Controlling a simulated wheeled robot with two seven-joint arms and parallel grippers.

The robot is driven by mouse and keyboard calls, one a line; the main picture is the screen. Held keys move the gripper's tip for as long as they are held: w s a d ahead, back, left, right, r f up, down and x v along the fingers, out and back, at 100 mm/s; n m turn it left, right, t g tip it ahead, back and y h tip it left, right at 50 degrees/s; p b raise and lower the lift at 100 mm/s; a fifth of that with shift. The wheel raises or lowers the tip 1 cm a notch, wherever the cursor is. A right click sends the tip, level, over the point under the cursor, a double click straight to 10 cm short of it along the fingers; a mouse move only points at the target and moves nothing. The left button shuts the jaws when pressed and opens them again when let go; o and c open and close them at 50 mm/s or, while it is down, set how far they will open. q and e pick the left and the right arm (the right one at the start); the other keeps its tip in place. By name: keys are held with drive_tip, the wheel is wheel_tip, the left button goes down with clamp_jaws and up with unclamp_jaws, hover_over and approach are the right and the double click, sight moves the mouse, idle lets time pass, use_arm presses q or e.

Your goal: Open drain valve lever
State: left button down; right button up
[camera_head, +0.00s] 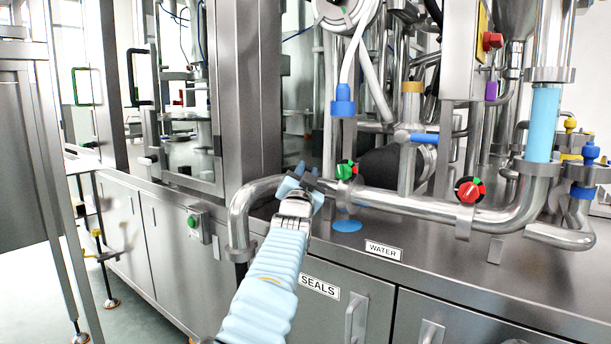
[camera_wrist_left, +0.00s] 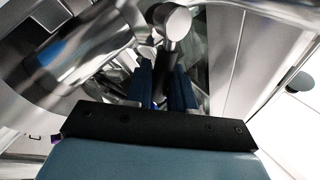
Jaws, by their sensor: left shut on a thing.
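My left gripper (camera_head: 303,174) reaches in from below in the head view to the steel pipe (camera_head: 400,203) above the machine's deck. In the left wrist view its two blue fingers are shut around the black grip of a lever (camera_wrist_left: 171,68). A round metal end (camera_wrist_left: 172,21) of the lever's fitting shows beyond the fingertips. In the head view the fingers hide most of the lever. My right gripper is not in view.
A second red and green indicator (camera_head: 469,190) sits farther right on the pipe. A bent pipe (camera_head: 240,215) stands just left of my gripper. A "WATER" label (camera_head: 383,251) is on the deck, and a "SEALS" label (camera_head: 319,286) is on the cabinet front below.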

use_arm(q)
drive_tip(key=c, duration=1.1)
unclamp_jaws()
drive_tip(key=shift+s+f, duration=0.1)
drive_tip(key=shift+s, duration=0.15)
drive_tip(key=b+v, duration=0.3)
drive_tip(key=v, duration=1)
drive_tip(key=shift+s, duration=0.15)
